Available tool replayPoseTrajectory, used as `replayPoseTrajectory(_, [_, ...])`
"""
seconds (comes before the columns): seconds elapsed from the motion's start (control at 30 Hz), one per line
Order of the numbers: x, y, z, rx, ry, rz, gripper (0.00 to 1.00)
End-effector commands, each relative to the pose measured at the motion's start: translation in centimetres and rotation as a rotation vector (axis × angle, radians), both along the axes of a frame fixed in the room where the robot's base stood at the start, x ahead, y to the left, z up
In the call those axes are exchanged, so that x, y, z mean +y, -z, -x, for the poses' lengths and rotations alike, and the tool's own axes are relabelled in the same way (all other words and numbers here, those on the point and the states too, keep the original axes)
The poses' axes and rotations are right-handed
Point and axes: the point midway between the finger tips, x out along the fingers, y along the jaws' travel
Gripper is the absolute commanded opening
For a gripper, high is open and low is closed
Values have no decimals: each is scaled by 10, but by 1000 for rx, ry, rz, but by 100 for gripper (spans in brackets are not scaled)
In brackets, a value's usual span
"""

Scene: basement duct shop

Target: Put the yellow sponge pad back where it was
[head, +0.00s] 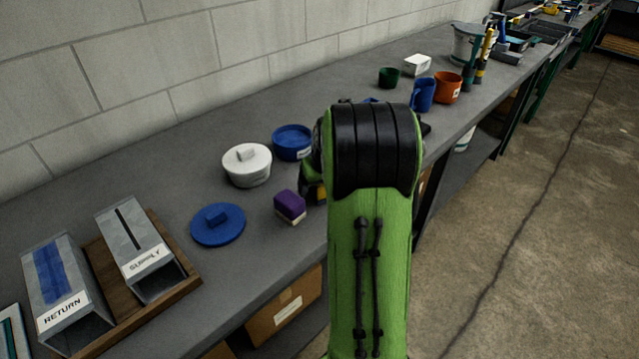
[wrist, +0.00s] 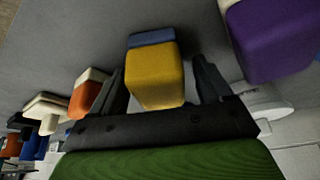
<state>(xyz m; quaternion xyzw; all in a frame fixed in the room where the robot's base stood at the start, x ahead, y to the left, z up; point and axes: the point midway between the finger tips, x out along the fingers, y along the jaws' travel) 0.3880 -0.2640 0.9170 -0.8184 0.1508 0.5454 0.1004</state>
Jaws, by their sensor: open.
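The yellow sponge pad (wrist: 155,75), with a blue layer at its far end, is between the two spread fingers of my gripper (wrist: 158,64) in the wrist view. A gap shows beside the right finger; the left finger is close to the pad, and I cannot tell whether they touch. The blue layer seems to rest on the grey bench. In the head view only a sliver of the yellow pad (head: 321,194) shows beside my arm, just right of a purple pad (head: 290,206). My arm hides most of my gripper there.
The purple pad (wrist: 270,40) and an orange pad (wrist: 85,95) flank the fingers. A white lidded pot (head: 247,166), blue dish (head: 292,142) and blue lid (head: 218,224) stand left. RETURN (head: 65,290) and SUPPLY (head: 137,247) ducts lie front left. Mugs (head: 423,95) stand beyond.

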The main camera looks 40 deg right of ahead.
Motion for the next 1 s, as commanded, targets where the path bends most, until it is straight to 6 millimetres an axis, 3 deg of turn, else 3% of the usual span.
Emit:
replayPoseTrajectory(0.17, [2, -22, 5, -2, 0, 2, 78])
replayPoseTrajectory(0.5, [14, -102, 37, -2, 0, 2, 78])
replayPoseTrajectory(0.67, [19, -116, 43, -2, -2, 1, 78])
replayPoseTrajectory(0.77, [49, -129, 46, -12, -38, 4, 78])
replayPoseTrajectory(0.87, [113, -148, 62, -33, -112, 8, 78])
replayPoseTrajectory(0.9, [142, -154, 75, -40, -147, 9, 78])
replayPoseTrajectory(1.0, [204, -160, 117, -61, -233, 12, 78])
